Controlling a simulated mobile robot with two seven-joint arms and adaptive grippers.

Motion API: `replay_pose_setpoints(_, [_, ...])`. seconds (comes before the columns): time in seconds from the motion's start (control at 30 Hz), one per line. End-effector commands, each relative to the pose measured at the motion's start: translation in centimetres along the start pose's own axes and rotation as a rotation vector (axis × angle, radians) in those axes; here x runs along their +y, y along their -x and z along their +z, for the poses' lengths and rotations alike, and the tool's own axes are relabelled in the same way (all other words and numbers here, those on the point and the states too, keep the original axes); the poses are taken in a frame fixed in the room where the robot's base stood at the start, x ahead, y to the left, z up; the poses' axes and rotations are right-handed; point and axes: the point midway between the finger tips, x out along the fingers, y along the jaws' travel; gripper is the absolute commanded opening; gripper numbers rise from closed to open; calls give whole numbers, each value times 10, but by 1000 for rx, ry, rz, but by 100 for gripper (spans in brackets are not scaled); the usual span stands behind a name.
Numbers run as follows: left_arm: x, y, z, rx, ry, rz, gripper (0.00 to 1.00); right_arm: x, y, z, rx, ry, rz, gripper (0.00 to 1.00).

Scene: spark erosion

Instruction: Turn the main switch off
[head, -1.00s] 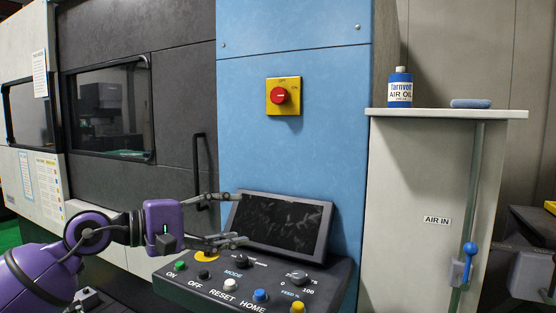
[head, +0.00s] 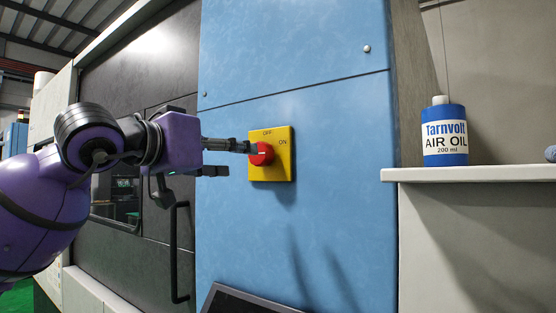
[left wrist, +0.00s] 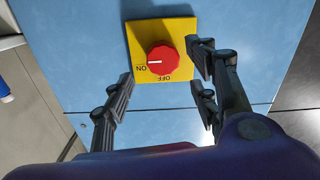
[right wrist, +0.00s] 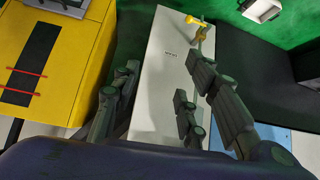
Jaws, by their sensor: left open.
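The main switch is a red round knob (head: 261,154) on a yellow plate (head: 285,168), fixed to the blue panel. The plate carries the words OFF and ON. In the left wrist view the knob (left wrist: 162,60) shows a white mark on the side towards ON. My left gripper (head: 238,158) is open at the left of the switch, fingertips close to the knob. In the left wrist view its fingers (left wrist: 163,82) stand on either side of the knob with visible gaps. Contact cannot be told. My right gripper (right wrist: 158,88) shows only in the right wrist view, open and empty.
A blue and white air oil bottle (head: 445,135) stands on a pale shelf (head: 485,175) at the right. A dark door handle (head: 178,250) is below my left gripper. A dark screen (head: 245,301) shows at the bottom. The blue panel around the switch is clear.

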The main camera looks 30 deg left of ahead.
Motion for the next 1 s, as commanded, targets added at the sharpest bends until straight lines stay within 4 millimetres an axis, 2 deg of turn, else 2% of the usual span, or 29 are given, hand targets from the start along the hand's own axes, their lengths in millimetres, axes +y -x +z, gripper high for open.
replay_pose_setpoints(0.17, [1,-7,-2,1,-1,0,54,0,4,7,-14,-3,1,40])
replay_pose_setpoints(0.37, [1,-34,-3,2,-1,0,54,1,11,23,-48,-8,4,40])
replay_pose_setpoints(0.5, [0,-54,-3,3,-1,0,54,-1,11,16,-39,-8,2,40])
replay_pose_setpoints(0.7, [1,-70,-3,4,2,3,54,-3,9,3,-17,-7,-4,40])
replay_pose_setpoints(1.0, [0,-78,-1,1,1,1,54,-4,10,5,-21,-7,-6,40])
